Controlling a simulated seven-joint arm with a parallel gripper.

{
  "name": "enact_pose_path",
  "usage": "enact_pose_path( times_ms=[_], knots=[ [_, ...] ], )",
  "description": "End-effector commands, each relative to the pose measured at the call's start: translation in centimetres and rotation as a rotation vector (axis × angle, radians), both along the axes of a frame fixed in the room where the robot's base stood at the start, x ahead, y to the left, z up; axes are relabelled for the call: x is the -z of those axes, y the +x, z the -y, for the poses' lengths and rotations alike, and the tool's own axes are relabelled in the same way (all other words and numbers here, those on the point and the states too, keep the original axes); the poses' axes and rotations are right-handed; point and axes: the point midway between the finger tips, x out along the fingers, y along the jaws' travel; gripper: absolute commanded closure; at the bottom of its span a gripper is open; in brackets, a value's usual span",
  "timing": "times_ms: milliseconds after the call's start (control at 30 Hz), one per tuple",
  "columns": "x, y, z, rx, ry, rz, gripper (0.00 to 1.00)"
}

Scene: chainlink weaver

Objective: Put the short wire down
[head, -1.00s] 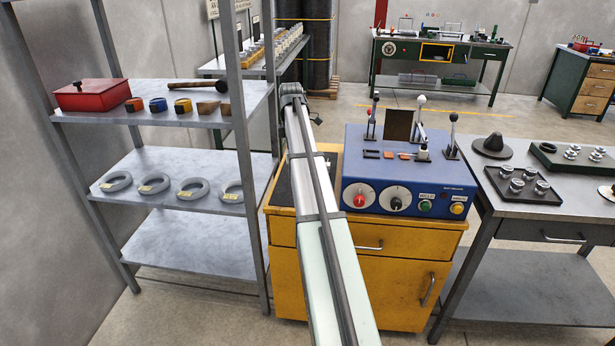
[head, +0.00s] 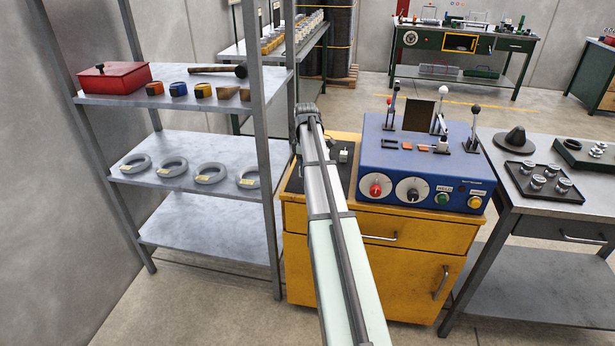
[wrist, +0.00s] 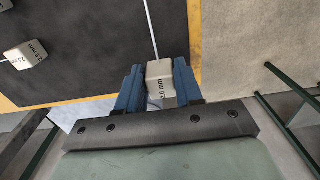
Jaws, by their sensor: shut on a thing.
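My gripper (wrist: 159,88) is shut on the pale tag block (wrist: 160,70) of a wire, which reads something like 2.0 mm. The thin white wire (wrist: 151,28) runs from the block out of the top of the wrist view. Block and wire are over the black mat (wrist: 90,60), near its yellow edge; I cannot tell whether they touch it. In the head view the mat (head: 294,181) lies on the yellow cabinet (head: 375,265), left of the blue machine. My arm hides the fingers and the held wire there.
Another tag block (wrist: 25,55) marked 3.5 mm lies left on the mat. A pale block (head: 344,156) shows beside the blue machine (head: 420,165), which has upright levers. A grey shelf (head: 195,185) stands left, and a metal table (head: 545,200) right.

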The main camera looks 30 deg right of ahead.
Motion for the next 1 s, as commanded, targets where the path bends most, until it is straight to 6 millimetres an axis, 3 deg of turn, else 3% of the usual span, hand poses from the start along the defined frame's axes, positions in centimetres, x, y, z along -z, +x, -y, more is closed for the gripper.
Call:
enact_pose_path(
  times_ms=[433, 867, 900, 1000],
  knots=[
    [4.3, 0.0, 0.0, -0.001, 0.001, -0.001, 0.95],
    [4.8, 0.0, 0.0, -0.001, 0.0, 0.0, 0.95],
    [4.8, 0.0, 0.0, -0.001, 0.0, 0.0, 0.61],
    [4.8, 0.0, 0.0, -0.001, 0.0, 0.0, 0.51]
  ],
)
